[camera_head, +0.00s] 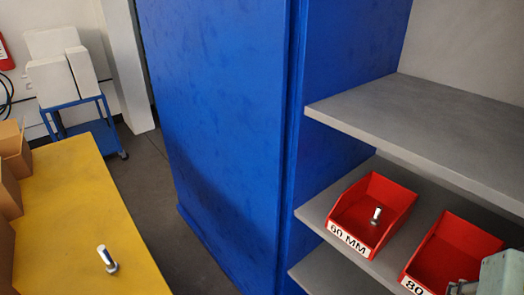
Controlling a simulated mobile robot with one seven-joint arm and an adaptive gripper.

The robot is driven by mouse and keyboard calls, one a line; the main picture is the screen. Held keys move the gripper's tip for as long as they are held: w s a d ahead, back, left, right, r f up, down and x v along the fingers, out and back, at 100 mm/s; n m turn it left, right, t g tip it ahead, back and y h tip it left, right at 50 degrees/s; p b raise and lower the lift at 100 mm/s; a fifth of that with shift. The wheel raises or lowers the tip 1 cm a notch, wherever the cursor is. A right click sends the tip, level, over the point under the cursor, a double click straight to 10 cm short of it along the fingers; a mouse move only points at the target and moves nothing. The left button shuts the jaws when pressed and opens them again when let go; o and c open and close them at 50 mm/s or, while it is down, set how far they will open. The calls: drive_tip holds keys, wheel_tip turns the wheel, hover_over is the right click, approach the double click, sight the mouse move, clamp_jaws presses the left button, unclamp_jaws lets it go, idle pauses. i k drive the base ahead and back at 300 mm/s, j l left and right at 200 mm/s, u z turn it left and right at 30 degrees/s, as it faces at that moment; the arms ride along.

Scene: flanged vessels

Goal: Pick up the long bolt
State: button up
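A silver bolt (105,257) stands on the yellow table (75,210), its shank up and its wider hex head at the bottom. A second, smaller-looking silver bolt (376,215) is in the red bin labelled 60 MM (345,219), also with its head low. Part of my gripper (464,288), grey-green with a dark end, enters at the bottom right corner over the red bin labelled 80 (462,238). Most of it is cut off by the frame, so its opening and anything between its fingers are hidden. It is far from the table bolt.
A blue cabinet (215,110) stands between the table and the grey shelves (430,125). Cardboard boxes (12,165) line the table's left edge. A blue trolley (75,105) with white boxes stands at the back left. The table around the bolt is clear.

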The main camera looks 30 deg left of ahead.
sight(112, 267)
drive_tip(key=u, duration=2.7)
